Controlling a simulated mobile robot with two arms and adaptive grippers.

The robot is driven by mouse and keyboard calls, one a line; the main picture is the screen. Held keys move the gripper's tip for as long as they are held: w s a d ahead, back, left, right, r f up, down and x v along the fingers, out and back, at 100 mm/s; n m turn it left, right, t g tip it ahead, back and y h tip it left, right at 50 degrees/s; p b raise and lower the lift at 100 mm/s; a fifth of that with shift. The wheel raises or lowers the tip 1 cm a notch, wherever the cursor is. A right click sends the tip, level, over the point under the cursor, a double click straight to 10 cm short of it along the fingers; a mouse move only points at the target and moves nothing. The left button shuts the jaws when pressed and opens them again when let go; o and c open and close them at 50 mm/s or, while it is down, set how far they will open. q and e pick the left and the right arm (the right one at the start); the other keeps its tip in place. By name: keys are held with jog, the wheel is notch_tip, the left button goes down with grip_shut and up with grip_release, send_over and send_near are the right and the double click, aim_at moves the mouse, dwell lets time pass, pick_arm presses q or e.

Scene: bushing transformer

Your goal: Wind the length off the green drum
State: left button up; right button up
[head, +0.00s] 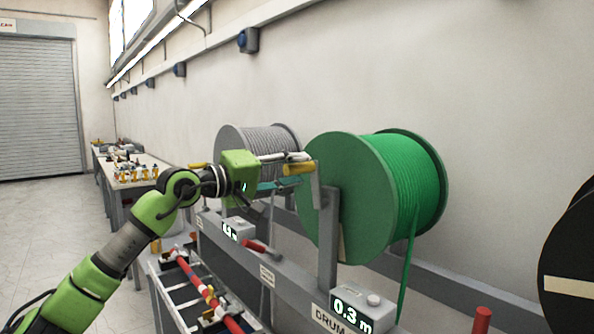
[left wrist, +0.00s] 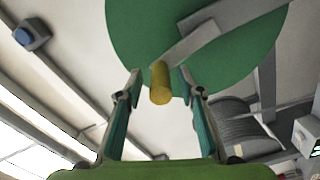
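The green drum (head: 365,195) carries green cable and stands on a grey frame, with a strand hanging down its front right. Its crank has a grey arm and a yellow handle (head: 298,169). My left gripper (head: 287,168) reaches in from the left at the handle. In the left wrist view the fingers (left wrist: 160,80) are open, with the yellow handle (left wrist: 160,88) between the tips and a gap visible on both sides. The counter (head: 356,307) below the drum reads 0.3 m. My right gripper is not in view.
A grey cable drum (head: 262,143) stands behind, with its own yellow handle (head: 197,166) and counter (head: 232,230). A black drum (head: 572,255) is at the right edge. A red lever (head: 262,247) sits on the frame. A workbench (head: 150,162) holds small parts at the back left.

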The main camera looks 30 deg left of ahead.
aim_at(282, 172)
pick_arm(q)
jog(key=v, duration=0.5)
jog(key=shift+s+a, duration=0.1)
jog(key=shift+s, duration=0.25)
jog(key=shift+s+r, duration=0.1)
jog(key=shift+s, duration=0.35)
